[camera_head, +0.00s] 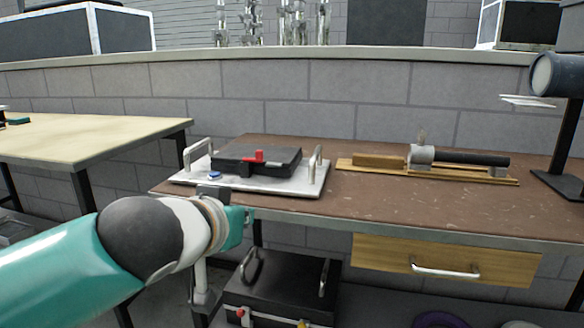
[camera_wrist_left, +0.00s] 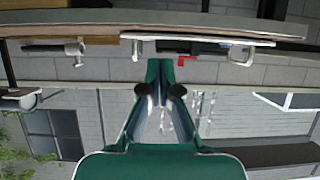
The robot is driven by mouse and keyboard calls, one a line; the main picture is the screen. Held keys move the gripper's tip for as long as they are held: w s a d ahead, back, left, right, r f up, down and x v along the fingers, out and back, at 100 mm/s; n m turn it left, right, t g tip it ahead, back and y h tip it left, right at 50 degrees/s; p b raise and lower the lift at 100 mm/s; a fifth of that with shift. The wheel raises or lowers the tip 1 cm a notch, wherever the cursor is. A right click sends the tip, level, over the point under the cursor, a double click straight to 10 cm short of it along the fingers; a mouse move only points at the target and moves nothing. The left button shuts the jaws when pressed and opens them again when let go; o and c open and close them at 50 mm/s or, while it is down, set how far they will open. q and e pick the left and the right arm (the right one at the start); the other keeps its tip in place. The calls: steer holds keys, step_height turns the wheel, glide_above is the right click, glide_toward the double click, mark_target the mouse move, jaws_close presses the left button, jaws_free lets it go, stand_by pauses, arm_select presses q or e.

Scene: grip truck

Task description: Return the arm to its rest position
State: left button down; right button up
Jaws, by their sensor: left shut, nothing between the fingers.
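My left arm comes in from the lower left in the head view, teal with a dark joint. My left gripper (camera_head: 238,226) is partly hidden behind its wrist, near the front left edge of the brown table (camera_head: 400,208). In the left wrist view, which looks upside down, the green fingers (camera_wrist_left: 160,70) are together and empty. A metal tray (camera_head: 312,186) with two handles stands on the table beyond the gripper. It carries a black box (camera_head: 235,160) with a red part (camera_head: 258,156). My right gripper is not in view.
A wooden board (camera_head: 355,161) with a metal and black cylinder lies right of the tray. A dark stand with a lamp-like head (camera_head: 556,74) is at the far right. A black case (camera_head: 275,298) sits under the table. A pale table (camera_head: 85,140) stands left.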

arm_select(q)
steer(key=w+a+f+n+g+y, duration=0.1)
steer(key=w+a+f+g+y, duration=0.25)
steer(key=f, duration=0.95)
steer(key=s+a+f+n+g, duration=0.1)
steer(key=a+f+g, duration=0.1)
steer(key=f, duration=0.8)
steer(key=s+a+f+g, duration=0.1)
steer(key=a+f+g, duration=0.15)
steer(key=f, duration=0.85)
steer(key=s+f+n+g+h, duration=0.1)
steer(key=s+f+g, duration=0.1)
steer(key=s+f, duration=0.45)
steer(key=s+f+g+h, duration=0.1)
steer(key=s+f, duration=0.2)
steer(key=f, duration=0.6)
steer(key=s+d+f+n+g+h, duration=0.1)
steer(key=s+d+f, duration=0.1)
steer(key=s+f, duration=0.45)
steer(key=s+d+f+n+h, duration=0.1)
steer(key=s+f, duration=0.3)
steer(key=s, duration=0.5)
step_height(320, 180, up, 38)
steer(key=p, duration=3.8)
steer(key=shift+d, duration=0.25)
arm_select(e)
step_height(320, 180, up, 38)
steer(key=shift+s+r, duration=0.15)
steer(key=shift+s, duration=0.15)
